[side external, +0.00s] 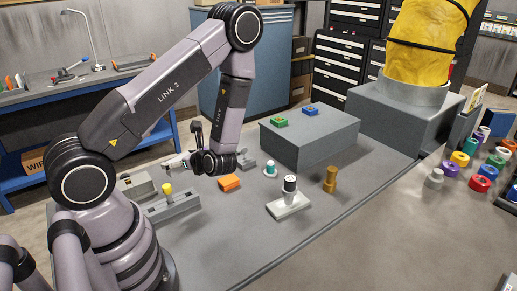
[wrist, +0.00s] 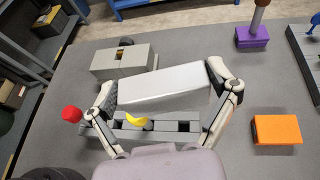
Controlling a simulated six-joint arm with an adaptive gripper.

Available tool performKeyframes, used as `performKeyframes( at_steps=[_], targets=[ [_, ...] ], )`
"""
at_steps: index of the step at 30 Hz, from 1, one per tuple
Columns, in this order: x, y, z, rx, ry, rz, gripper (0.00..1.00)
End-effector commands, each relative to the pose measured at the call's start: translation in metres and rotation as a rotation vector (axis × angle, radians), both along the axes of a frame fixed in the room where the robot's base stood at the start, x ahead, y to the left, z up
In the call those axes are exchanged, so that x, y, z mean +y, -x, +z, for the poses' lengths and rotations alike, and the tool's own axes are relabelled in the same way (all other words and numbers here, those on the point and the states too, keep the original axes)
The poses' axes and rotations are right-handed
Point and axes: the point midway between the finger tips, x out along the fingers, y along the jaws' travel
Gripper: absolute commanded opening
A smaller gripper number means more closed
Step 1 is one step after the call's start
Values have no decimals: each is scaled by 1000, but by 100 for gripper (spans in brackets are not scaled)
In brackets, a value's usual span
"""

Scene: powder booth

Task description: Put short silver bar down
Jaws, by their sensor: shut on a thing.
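The short silver bar (wrist: 165,88) lies across the wrist view between the two fingers of my gripper (wrist: 163,84), which is shut on its ends. In the side external view my gripper (side external: 190,160) is low over the grey table, partly hidden by my arm. The bar is hard to make out there. In the wrist view the bar appears above a slotted grey block (wrist: 188,127) with a yellow piece (wrist: 138,121) in it. Whether the bar touches anything below cannot be told.
An orange block (wrist: 277,130) lies to the right, with a purple block (wrist: 252,37) farther back. Another grey block (wrist: 122,60) is just beyond the bar. A red ball (wrist: 72,114) shows at left. Bare table lies between the bar and the orange block.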

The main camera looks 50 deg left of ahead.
Motion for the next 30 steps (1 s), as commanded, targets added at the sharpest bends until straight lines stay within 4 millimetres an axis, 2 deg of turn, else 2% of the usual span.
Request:
performKeyframes(
  at_steps=[5,11,15,18,21,25,28,30],
  targets=[
    [-25,6,5,6,0,-26,46],
    [-82,9,6,14,2,-97,46],
    [-120,19,7,13,0,-144,46],
    [-140,28,7,10,0,-171,46],
    [-153,35,8,5,-2,-188,46],
    [-160,36,6,1,-2,-196,46],
    [-158,23,0,-2,-2,-194,46],
    [-154,7,-8,-2,0,-192,46]
  ],
)
